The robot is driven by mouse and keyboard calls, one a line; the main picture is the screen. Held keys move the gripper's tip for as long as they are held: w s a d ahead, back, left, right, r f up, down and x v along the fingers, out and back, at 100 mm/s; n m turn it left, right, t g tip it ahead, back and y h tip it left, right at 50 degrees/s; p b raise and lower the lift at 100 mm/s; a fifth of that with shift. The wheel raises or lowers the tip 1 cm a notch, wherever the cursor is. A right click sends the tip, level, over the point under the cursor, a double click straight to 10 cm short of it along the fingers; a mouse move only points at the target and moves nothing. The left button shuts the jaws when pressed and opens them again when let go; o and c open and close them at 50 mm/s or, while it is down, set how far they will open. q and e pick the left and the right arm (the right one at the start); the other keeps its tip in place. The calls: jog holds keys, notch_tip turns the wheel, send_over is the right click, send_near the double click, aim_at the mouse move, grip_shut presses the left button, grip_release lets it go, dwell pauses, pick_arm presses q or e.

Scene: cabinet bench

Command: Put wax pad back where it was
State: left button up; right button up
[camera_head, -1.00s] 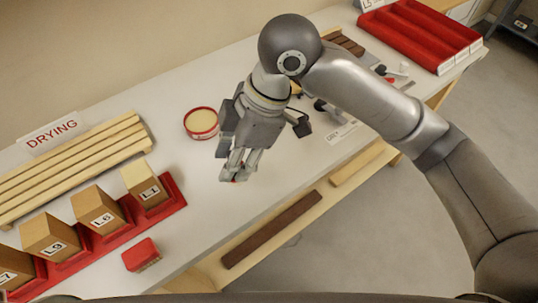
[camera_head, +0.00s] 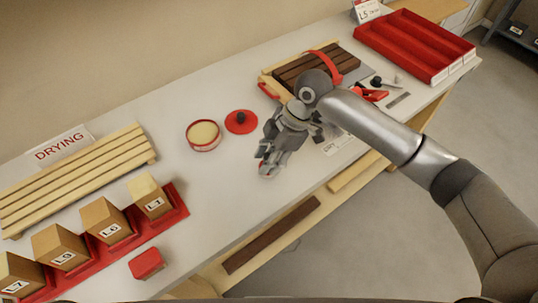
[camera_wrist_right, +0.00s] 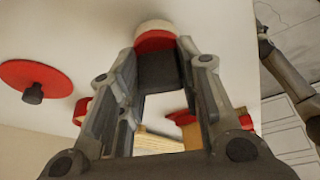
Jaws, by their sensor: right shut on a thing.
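My right gripper (camera_head: 268,168) is over the middle of the white bench, fingers pointing down. In the right wrist view its fingers (camera_wrist_right: 160,62) are shut on a small pad with a red part and a cream-white part (camera_wrist_right: 155,32), which I take as the wax pad. Whether the pad touches the bench I cannot tell. A round red tin of yellow wax (camera_head: 203,136) stands open to the left of the gripper. Its red lid with a black knob (camera_head: 241,122) lies beside it.
A pale slatted rack (camera_head: 75,175) lies by the DRYING sign (camera_head: 63,144). Labelled wooden blocks stand in a red holder (camera_head: 178,213); a red block (camera_head: 146,263) lies nearby. Dark boards (camera_head: 318,66) and a red compartment tray (camera_head: 415,45) are at the back right.

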jog(key=shift+f, duration=0.25)
jog(key=shift+f, duration=0.15)
jog(key=o, duration=1)
jog(key=shift+o, duration=0.2)
jog(key=b+v, duration=0.1)
jog(key=v, duration=1.1)
jog(key=shift+b, duration=0.4)
jog(key=shift+s, duration=0.1)
